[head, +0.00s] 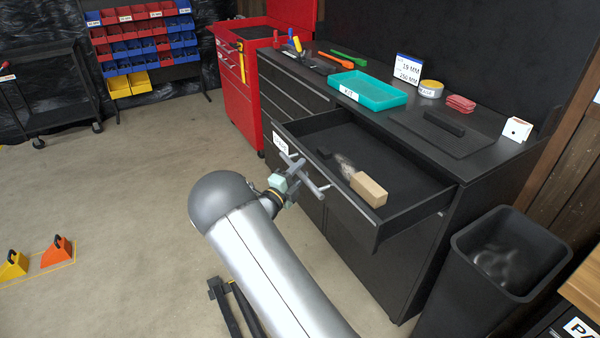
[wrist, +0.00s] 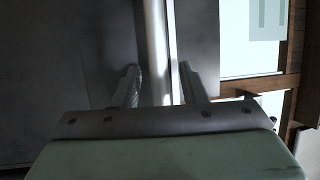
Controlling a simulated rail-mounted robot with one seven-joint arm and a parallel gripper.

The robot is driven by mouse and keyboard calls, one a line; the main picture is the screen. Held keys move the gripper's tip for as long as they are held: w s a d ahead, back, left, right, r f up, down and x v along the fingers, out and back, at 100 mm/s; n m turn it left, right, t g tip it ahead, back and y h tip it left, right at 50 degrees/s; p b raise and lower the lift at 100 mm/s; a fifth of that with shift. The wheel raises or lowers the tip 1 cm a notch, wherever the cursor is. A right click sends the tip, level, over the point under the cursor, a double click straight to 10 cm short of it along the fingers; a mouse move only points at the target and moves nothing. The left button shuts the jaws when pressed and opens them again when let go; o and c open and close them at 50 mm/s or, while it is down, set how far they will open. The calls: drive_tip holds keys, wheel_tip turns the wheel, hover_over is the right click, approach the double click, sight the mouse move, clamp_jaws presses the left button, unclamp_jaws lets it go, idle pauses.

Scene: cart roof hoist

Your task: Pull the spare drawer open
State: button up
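The open drawer (head: 376,228) sticks out from the upper part of the black cabinet. It has a long bar handle (head: 318,189) and a white label (head: 280,143) on its front. A wooden block (head: 369,189) and a small dark piece lie inside. My gripper (head: 298,170) is at the handle in the head view. In the wrist view my gripper's two fingers (wrist: 158,88) stand on either side of the bright handle bar (wrist: 156,40). Narrow gaps seem to show between fingers and bar, so the gripper looks open around it. Actual contact is hard to see.
A teal tray (head: 368,91), tools and a dark pad lie on the cabinet top. A black bin (head: 505,255) stands right of the cabinet. A red tool cabinet (head: 238,100) stands beyond it. The floor at left is mostly clear, with orange and yellow wedges (head: 57,252).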

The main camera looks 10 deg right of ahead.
drive_tip(key=b+v, duration=0.1)
drive_tip(key=v, duration=1.6)
drive_tip(key=shift+a, duration=0.15)
drive_tip(key=shift+s, duration=0.15)
drive_tip(key=s+d+r+m+g+y, duration=0.2)
drive_tip(key=s+d+m+g, duration=0.55)
drive_tip(key=m, duration=0.35)
drive_tip(key=s+d+r+m+g+y, duration=0.3)
drive_tip(key=s+d+m+g, duration=0.35)
drive_tip(key=s+m, duration=0.3)
drive_tip(key=s+a+r+m+t+y+p, duration=0.1)
drive_tip(key=s+m+y, duration=0.4)
drive_tip(key=m, duration=0.7)
drive_tip(key=s+a+r+m+t+y+p, duration=0.1)
drive_tip(key=s+a+r+m+y, duration=0.2)
drive_tip(key=s+m, duration=0.7)
drive_tip(key=a+m+y, duration=0.1)
drive_tip(key=a+y, duration=0.1)
drive_tip(key=y, duration=0.1)
drive_tip(key=shift+m, duration=0.35)
